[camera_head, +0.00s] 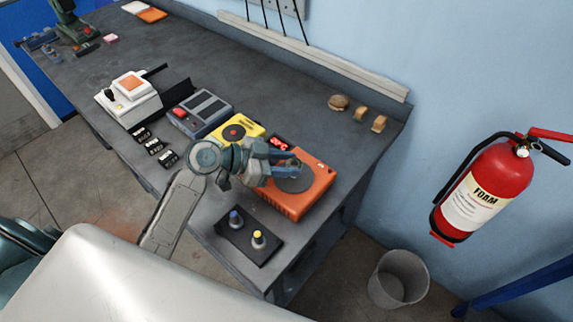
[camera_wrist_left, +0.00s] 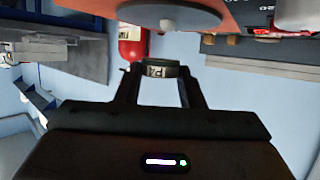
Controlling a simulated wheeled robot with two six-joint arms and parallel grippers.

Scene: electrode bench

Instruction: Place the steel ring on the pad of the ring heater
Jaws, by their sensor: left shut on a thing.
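The ring heater is an orange box (camera_head: 314,197) with a red lit display and a round grey pad (camera_head: 292,184) on top. My left gripper (camera_head: 291,164) is over the heater and partly covers the pad in the head view. In the left wrist view my left gripper (camera_wrist_left: 163,78) is shut on the steel ring (camera_wrist_left: 165,69), a short dark band with a pale marking, held between the fingertips. The pad also shows in that view as a grey disc (camera_wrist_left: 130,18) with a small pale knob at its middle. The ring appears apart from the pad. My right gripper is not in view.
A yellow device (camera_head: 254,128) with a dark disc stands beside the heater, and a grey-blue instrument (camera_head: 206,107) beyond it. A black plate (camera_head: 233,245) with two knobbed posts lies at the bench's front. Small brown pieces (camera_head: 339,103) lie at the back. The bench between is clear.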

